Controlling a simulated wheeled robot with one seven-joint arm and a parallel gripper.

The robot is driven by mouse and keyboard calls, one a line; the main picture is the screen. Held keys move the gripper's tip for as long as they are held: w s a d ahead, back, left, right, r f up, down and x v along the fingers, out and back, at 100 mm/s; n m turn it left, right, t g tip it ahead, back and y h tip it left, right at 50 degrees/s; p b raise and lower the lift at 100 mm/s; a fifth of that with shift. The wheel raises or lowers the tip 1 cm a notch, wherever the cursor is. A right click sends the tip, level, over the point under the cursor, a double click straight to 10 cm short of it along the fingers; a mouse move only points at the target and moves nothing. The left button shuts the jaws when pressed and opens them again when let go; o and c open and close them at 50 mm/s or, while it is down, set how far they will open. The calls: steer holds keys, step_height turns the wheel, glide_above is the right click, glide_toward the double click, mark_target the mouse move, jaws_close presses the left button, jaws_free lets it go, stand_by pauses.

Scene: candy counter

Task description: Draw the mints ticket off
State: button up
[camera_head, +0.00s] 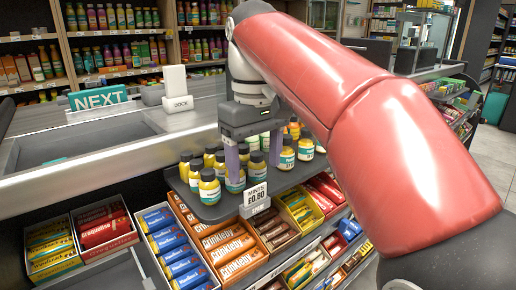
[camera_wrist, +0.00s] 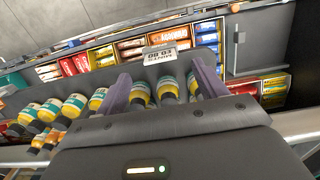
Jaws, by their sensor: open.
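The mints ticket (camera_head: 256,198) is a small white tag with "MINTS £0.80" in black, at the front edge of a dark shelf (camera_head: 215,212). It also shows in the wrist view (camera_wrist: 165,54), upside down, ahead of the fingertips. My gripper (camera_head: 254,166) is open, its two purple-grey fingers pointing down over the bottles behind the ticket. The ticket is apart from the fingers. Whether the fingers touch any bottle I cannot tell.
Several small bottles (camera_head: 209,187) crowd the shelf around the fingers. Boxes of candy bars (camera_head: 232,248) fill the racks below. A white dock block (camera_head: 176,88) and a teal NEXT sign (camera_head: 99,97) stand on the counter behind.

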mark_target(256, 199)
steer(key=shift+f+b, duration=0.6)
steer(key=shift+f, duration=2.2)
steer(key=shift+c, duration=0.4)
steer(key=c, duration=1)
